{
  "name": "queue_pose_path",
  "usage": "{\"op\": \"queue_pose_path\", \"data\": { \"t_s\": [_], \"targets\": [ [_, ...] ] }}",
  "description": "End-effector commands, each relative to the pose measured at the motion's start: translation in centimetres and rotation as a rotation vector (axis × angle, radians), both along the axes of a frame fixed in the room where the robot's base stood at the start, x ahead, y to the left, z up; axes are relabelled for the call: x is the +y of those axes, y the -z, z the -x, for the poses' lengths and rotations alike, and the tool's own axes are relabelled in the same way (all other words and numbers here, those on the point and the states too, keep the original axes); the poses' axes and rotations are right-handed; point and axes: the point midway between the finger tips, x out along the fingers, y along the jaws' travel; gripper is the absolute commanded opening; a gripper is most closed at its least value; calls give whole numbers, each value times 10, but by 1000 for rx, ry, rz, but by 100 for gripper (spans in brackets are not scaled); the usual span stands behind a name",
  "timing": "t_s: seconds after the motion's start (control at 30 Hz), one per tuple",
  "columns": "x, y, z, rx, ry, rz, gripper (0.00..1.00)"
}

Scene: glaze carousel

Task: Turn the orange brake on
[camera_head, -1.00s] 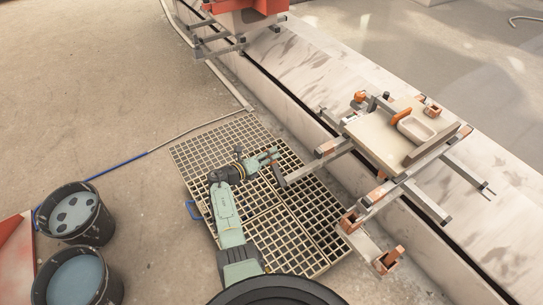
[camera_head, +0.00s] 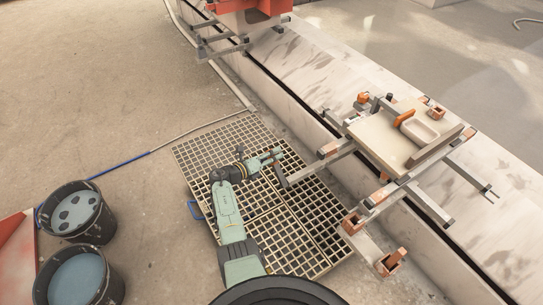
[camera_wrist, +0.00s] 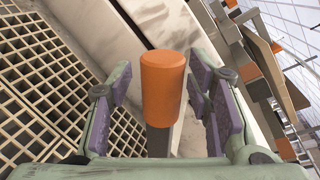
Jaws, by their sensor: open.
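An orange cylindrical grip (camera_wrist: 163,85) on a grey bar (camera_wrist: 159,140) stands large in the middle of the wrist view; it looks like the brake handle. My gripper (camera_wrist: 160,98) is open, with one finger on each side of the grip and visible gaps on both sides. In the head view, my gripper (camera_head: 277,160) is above the floor grating, close to a dark lever (camera_head: 284,177) at the end of a carousel arm. I cannot make out the orange grip there. The brake's on or off state cannot be told.
The carousel frame carries a tan board (camera_head: 395,135) with an orange-handled piece (camera_head: 405,118) and an orange knob (camera_head: 363,98). A pale track wall (camera_head: 300,110) runs beside the grating (camera_head: 215,145). Two dark buckets (camera_head: 77,240) stand at lower left. Open floor lies at upper left.

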Motion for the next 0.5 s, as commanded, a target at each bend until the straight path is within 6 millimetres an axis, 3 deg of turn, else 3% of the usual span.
{"op": "queue_pose_path", "data": {
  "t_s": [0.33,0.5],
  "targets": [
    [3,-1,3,-3,0,0,47],
    [20,-5,20,-3,-2,0,47]
  ]
}}
